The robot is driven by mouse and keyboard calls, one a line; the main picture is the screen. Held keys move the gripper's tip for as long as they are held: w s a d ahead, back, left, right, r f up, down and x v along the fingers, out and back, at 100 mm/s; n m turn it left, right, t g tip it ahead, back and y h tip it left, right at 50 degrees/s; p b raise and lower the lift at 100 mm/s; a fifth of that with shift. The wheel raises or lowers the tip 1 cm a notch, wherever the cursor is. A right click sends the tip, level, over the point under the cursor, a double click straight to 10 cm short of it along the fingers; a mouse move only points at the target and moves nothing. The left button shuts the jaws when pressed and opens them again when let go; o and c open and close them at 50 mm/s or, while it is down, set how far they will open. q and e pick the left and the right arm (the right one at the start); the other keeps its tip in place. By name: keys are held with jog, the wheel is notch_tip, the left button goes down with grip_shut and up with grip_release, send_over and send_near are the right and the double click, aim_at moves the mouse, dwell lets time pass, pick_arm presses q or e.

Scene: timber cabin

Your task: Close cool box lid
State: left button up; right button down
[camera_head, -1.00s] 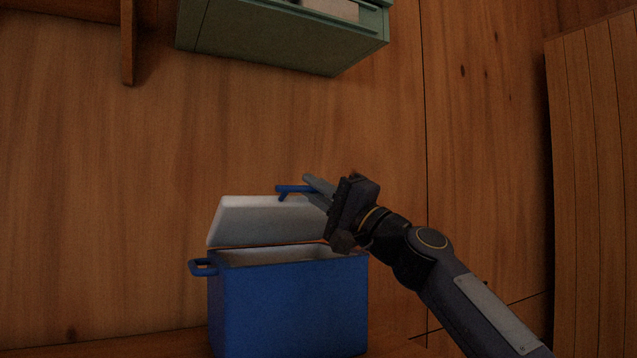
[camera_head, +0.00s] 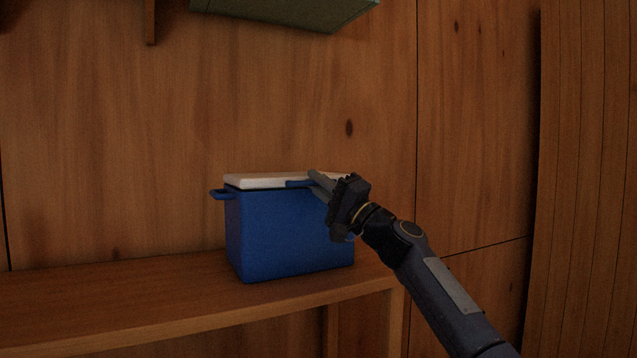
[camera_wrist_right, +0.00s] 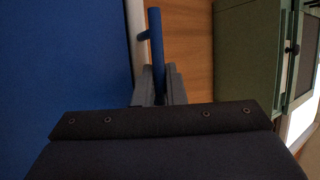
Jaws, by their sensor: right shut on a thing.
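The blue cool box (camera_head: 285,232) stands upright on a wooden shelf in the head view. Its white lid (camera_head: 262,181) lies flat over the top of the box, with no clear gap showing. The blue lid handle (camera_head: 298,184) sticks out at the lid's front edge. My right gripper (camera_head: 321,183) is at the front right of the lid, shut on this handle. In the right wrist view the handle (camera_wrist_right: 156,50) runs between the two fingers (camera_wrist_right: 159,88), beside the white lid edge (camera_wrist_right: 135,25). My left gripper is not in view.
The wooden shelf (camera_head: 150,297) is bare to the left of the box. A timber wall (camera_head: 120,130) stands close behind. A green cabinet (camera_head: 290,12) hangs above, and also shows in the right wrist view (camera_wrist_right: 245,55).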

jog(key=c, duration=1.5)
grip_release()
jog(key=shift+d, duration=0.1)
jog(key=b+v, duration=0.4)
jog(key=v, duration=0.3)
jog(key=shift+s+d+f, duration=0.2)
jog(key=shift+d, duration=0.05)
